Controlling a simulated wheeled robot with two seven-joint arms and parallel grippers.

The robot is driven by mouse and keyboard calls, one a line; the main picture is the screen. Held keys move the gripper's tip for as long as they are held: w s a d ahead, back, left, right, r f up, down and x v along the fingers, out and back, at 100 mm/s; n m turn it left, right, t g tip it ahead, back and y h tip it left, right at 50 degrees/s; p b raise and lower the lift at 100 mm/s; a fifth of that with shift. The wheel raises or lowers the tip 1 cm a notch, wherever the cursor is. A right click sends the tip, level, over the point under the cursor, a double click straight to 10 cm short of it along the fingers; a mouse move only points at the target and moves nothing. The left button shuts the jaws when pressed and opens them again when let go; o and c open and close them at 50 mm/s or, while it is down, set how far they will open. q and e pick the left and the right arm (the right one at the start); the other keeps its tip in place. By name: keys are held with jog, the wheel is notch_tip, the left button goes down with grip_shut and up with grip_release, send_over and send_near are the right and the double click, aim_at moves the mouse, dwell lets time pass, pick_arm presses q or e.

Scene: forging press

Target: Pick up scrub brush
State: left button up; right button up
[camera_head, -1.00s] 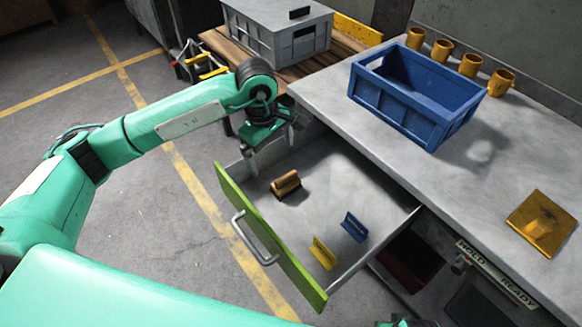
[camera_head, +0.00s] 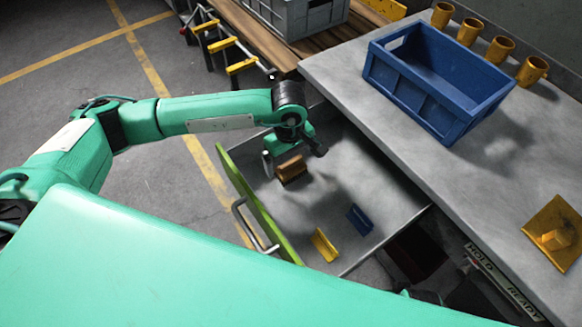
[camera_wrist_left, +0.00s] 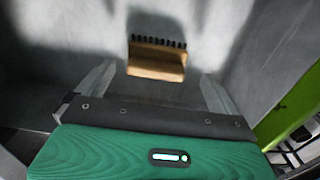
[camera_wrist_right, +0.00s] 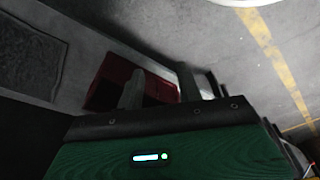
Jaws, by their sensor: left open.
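The scrub brush (camera_head: 291,168) has a brown wooden body and lies in the open drawer (camera_head: 334,255) near its left end. In the left wrist view the brush (camera_wrist_left: 157,60) shows a row of dark bristles and lies ahead, between the lines of the two fingers. My left gripper (camera_head: 294,158) is over the drawer, close above the brush; its fingers (camera_wrist_left: 158,85) are spread with nothing between them. My right gripper (camera_wrist_right: 160,88) shows only in its wrist view, with its two fingers apart and no object between them.
A yellow block (camera_head: 324,245) and a blue block (camera_head: 360,219) lie in the drawer, right of the brush. The drawer's green front (camera_head: 262,206) has a metal handle. A blue crate (camera_head: 440,80), yellow cups (camera_head: 502,49) and a yellow plate (camera_head: 556,225) are on the bench.

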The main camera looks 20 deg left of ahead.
aim_at(291, 161)
pick_arm(q)
jog(key=f, duration=0.4)
jog(key=shift+w+d+f, duration=0.15)
jog(key=shift+w+f, duration=0.05)
jog(key=shift+f, duration=0.05)
jog(key=shift+c, duration=0.5)
jog(key=c, duration=1)
notch_tip(291, 161, up, 20)
jog(key=shift+r, duration=0.1)
